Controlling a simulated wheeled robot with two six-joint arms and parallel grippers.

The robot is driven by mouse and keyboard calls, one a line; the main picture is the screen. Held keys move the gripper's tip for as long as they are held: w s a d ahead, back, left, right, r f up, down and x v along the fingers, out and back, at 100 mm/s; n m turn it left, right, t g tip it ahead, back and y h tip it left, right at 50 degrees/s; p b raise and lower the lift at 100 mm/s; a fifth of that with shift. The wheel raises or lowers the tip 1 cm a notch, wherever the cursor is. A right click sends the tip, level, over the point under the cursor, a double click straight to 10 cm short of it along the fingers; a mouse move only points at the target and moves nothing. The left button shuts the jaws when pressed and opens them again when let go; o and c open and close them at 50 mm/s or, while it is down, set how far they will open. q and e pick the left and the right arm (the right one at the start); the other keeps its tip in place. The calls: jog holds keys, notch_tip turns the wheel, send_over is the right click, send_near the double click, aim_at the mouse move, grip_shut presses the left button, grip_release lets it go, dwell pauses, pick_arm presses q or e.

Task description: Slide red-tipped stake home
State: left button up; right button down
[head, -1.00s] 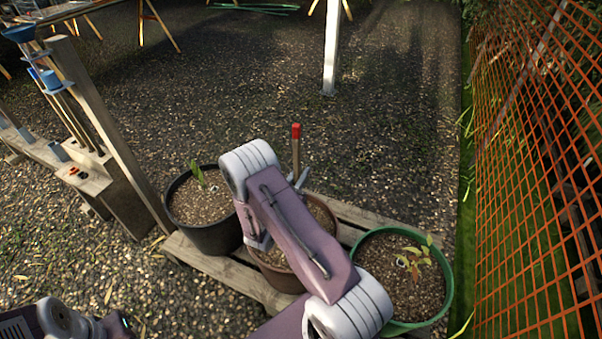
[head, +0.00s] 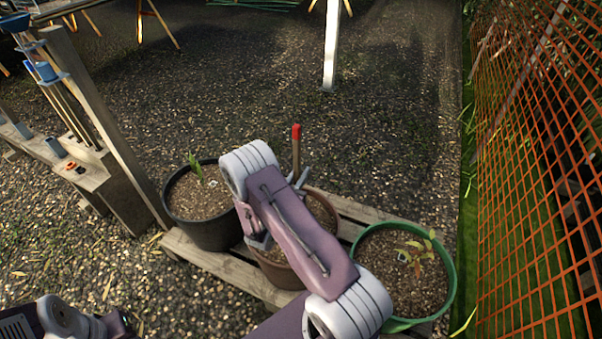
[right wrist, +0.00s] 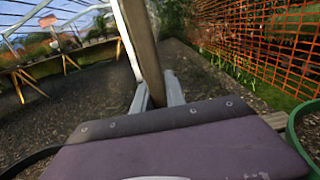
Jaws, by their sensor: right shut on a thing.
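The red-tipped stake (head: 296,146) stands upright over the brown middle pot (head: 283,273), its red tip at the top. My right gripper (head: 299,181) is shut on the stake's wooden shaft, below the red tip. In the right wrist view the shaft (right wrist: 143,50) rises between the fingers (right wrist: 156,95), leaning slightly. My right arm covers much of the brown pot, so the stake's lower end and whether it is in the soil are hidden. My left arm shows at the lower left edge in the head view, but its fingers are out of frame.
A black pot (head: 205,238) with a seedling stands left of the brown pot, and a green pot (head: 447,285) with a yellowing plant right. All stand on a wooden pallet (head: 235,271). A wooden rack (head: 117,185) is at left, orange mesh fence (head: 535,150) at right. Gravel behind is open.

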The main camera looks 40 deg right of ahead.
notch_tip(320, 180, down, 3)
jog(key=shift+f+b, duration=0.1)
jog(key=shift+b, duration=1)
jog(key=c, duration=1.3)
grip_release()
jog(key=p+v, duration=0.3)
jog(key=v, duration=0.6)
